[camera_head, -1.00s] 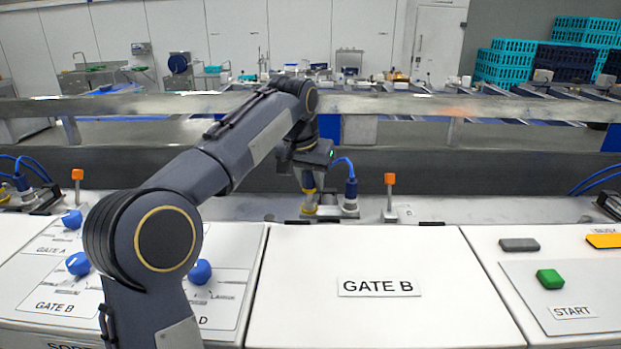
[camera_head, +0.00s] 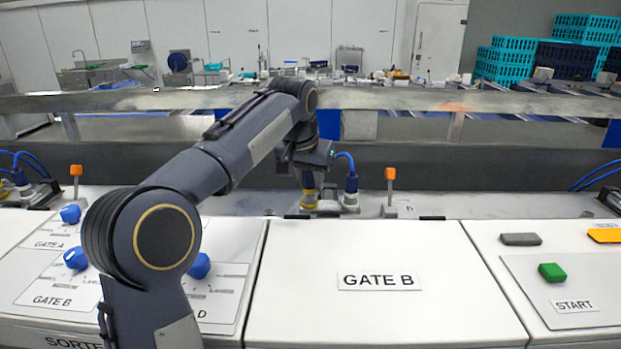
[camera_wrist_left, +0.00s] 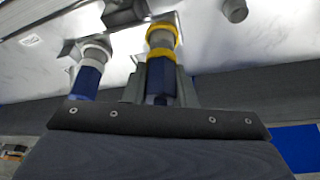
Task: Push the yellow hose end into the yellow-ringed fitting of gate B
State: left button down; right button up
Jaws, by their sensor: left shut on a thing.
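My left gripper (camera_head: 309,172) reaches over the back edge of the gate B panel, pointing down. It is shut on the yellow hose end (camera_wrist_left: 160,80), a blue plug with a yellow collar, also visible in the head view (camera_head: 308,181). The yellow-ringed fitting (camera_wrist_left: 162,32) is directly in line with the plug in the left wrist view. It also shows in the head view (camera_head: 309,204). The yellow collar and the fitting's ring appear close together or touching; I cannot tell how deep the plug sits. My right gripper is out of view.
A blue hose plug in a white-ringed fitting (camera_wrist_left: 91,68) stands close beside, also in the head view (camera_head: 350,190). An orange-topped post (camera_head: 390,175) stands to the right. The gate B cover (camera_head: 380,250) is clear. A rail (camera_head: 420,103) runs behind.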

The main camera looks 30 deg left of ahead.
pick_arm(q)
jog(key=shift+f, duration=0.5)
dwell(0.3)
jog(key=c, duration=1.8)
grip_release()
jog(key=shift+c, duration=0.2)
jog(key=o, duration=0.7)
jog(key=shift+o, duration=0.6)
jog(key=shift+o, duration=1.3)
